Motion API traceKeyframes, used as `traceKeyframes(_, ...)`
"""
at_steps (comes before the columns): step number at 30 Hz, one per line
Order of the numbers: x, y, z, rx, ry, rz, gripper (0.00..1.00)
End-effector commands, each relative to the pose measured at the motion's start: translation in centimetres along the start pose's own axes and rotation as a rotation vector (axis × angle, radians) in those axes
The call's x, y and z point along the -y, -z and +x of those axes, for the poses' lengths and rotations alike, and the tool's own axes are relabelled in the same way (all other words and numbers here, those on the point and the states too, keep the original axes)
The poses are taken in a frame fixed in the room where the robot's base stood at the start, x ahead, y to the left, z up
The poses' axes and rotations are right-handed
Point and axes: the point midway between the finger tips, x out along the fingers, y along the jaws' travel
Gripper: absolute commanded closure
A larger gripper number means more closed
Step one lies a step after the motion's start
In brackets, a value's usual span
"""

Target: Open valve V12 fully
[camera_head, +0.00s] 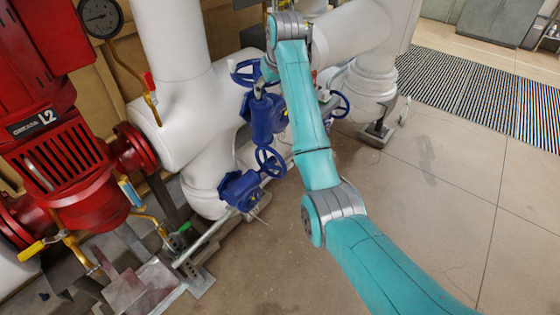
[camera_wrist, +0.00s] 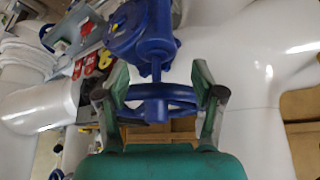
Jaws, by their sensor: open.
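In the wrist view, my gripper (camera_wrist: 158,90) is open, with one finger on each side of a blue handwheel (camera_wrist: 157,105). The wheel is seen nearly edge-on and lies between the fingers; I cannot tell if they touch its rim. Its stem runs up to a blue valve body (camera_wrist: 140,35). In the head view, a blue valve body (camera_head: 264,118) sits beside my arm, with a blue handwheel (camera_head: 245,72) above it, partly hidden by the arm. My fingers are not clear there. No V12 label is readable.
In the head view, another blue valve (camera_head: 240,188) with a handwheel (camera_head: 270,162) is lower down, and a further blue handwheel (camera_head: 339,103) is right of my arm. White pipes (camera_head: 178,95) and a red pump (camera_head: 65,155) stand left. The floor (camera_head: 430,190) at right is clear.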

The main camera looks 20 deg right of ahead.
Motion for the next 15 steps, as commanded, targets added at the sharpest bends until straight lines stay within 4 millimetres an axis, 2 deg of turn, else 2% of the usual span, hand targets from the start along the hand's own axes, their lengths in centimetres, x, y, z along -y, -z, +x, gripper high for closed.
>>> traceKeyframes(3, 0.1, -1.3, 2.0, -0.011, -0.002, 0.003, 0.32)
traceKeyframes(15, 0.2, -5.6, 7.6, -0.060, -0.010, 0.014, 0.32)
